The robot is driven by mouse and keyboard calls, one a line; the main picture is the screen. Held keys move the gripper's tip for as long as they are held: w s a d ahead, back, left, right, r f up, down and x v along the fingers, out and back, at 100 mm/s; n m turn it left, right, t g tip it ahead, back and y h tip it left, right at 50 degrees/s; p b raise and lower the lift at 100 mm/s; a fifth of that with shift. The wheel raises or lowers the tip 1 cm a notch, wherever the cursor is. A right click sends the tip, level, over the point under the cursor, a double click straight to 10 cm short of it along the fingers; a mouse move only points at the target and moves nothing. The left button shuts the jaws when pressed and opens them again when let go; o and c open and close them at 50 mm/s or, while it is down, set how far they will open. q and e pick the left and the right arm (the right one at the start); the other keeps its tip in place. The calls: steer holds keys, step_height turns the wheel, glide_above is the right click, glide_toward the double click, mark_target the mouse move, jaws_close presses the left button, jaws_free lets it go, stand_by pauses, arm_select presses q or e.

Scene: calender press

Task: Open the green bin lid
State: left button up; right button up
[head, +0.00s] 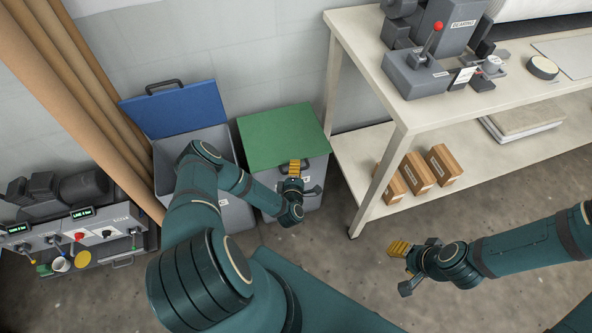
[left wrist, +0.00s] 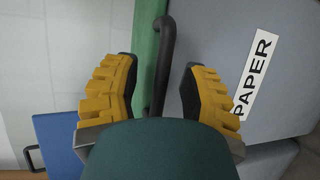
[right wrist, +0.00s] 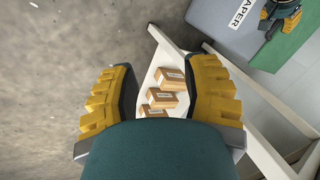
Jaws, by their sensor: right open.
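The green lid (head: 280,135) lies shut on its grey bin (head: 268,195), which is labelled PAPER in the left wrist view (left wrist: 285,70). My left gripper (head: 293,170) is at the front edge of the lid. In the left wrist view, the lid's dark bar handle (left wrist: 160,60) lies between the two yellow-padded fingers, with gaps on both sides. The left gripper is open. In the head view the arm and gripper hide the handle. My right gripper (head: 405,255) is open and empty above the floor, right of the bin and in front of the shelf.
A bin (head: 165,160) with a raised blue lid (head: 175,110) stands left of the green-lidded one. A white workbench (head: 415,105) stands to the right, with several cardboard boxes (head: 443,165) on its lower shelf. A control panel (head: 80,235) is at the far left.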

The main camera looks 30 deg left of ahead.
arm_select(q)
jaws_close()
steer(key=shift+r, duration=0.15)
arm_select(e)
steer(key=shift+r, duration=0.1)
